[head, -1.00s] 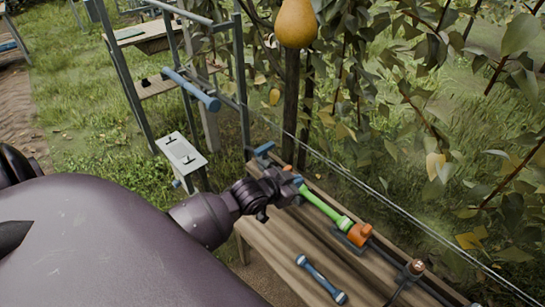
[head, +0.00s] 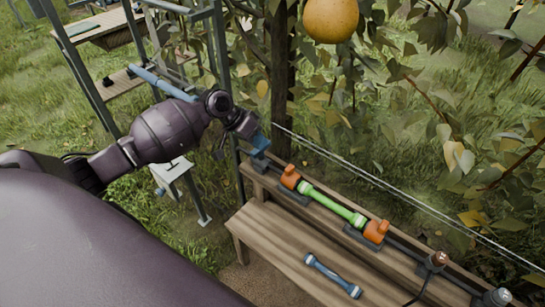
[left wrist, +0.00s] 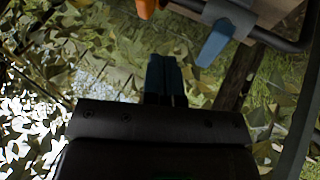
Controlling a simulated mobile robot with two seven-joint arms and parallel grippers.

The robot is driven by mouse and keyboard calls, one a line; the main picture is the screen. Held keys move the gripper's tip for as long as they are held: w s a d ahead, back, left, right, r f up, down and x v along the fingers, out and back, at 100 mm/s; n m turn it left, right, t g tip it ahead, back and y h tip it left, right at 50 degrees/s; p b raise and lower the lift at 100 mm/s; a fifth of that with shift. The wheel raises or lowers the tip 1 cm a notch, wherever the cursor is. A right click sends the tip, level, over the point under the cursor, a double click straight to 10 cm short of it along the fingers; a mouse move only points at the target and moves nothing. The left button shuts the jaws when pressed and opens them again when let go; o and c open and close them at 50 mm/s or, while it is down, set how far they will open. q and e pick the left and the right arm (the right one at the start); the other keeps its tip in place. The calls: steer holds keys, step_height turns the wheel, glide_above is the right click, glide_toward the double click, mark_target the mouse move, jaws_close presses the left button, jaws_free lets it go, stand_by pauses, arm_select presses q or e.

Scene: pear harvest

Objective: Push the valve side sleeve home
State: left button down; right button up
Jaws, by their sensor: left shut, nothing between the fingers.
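A green pipe piece (head: 332,203) with pale collars lies along the back ledge of the wooden bench. An orange sleeve (head: 290,177) sits at its left end and another orange sleeve (head: 376,231) at its right end. The left sleeve appears against the green pipe; its exact seating is too small to tell. A blue valve lever (left wrist: 215,42) shows in the left wrist view beside an orange part (left wrist: 147,6). My left gripper (head: 258,143) is shut and empty, above the bench's left end. Its blue fingers (left wrist: 166,76) are together. My right gripper is not in view.
A blue-ended rod (head: 332,275) lies on the bench seat (head: 280,250). A dark pipe with brown-capped fittings (head: 437,260) continues right. A taut wire (head: 390,190), trunk and foliage stand behind. A blue-grey metal frame (head: 85,85) stands at left.

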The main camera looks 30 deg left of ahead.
mark_target(300, 175)
arm_select(q)
steer(key=b+x, duration=0.1)
steer(key=x, duration=0.9)
steer(key=shift+s+d+b, duration=0.2)
steer(key=shift+b, duration=0.1)
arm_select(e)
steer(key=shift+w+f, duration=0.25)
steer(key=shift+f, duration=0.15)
arm_select(q)
steer(key=d, duration=0.1)
steer(key=d+p, duration=0.1)
steer(key=d, duration=0.1)
steer(key=shift+s+d+r+p, duration=0.15)
steer(key=shift+s+d+p, duration=0.1)
steer(key=shift+d+p, duration=0.1)
steer(key=shift+d, duration=0.35)
steer(key=shift+s, duration=0.1)
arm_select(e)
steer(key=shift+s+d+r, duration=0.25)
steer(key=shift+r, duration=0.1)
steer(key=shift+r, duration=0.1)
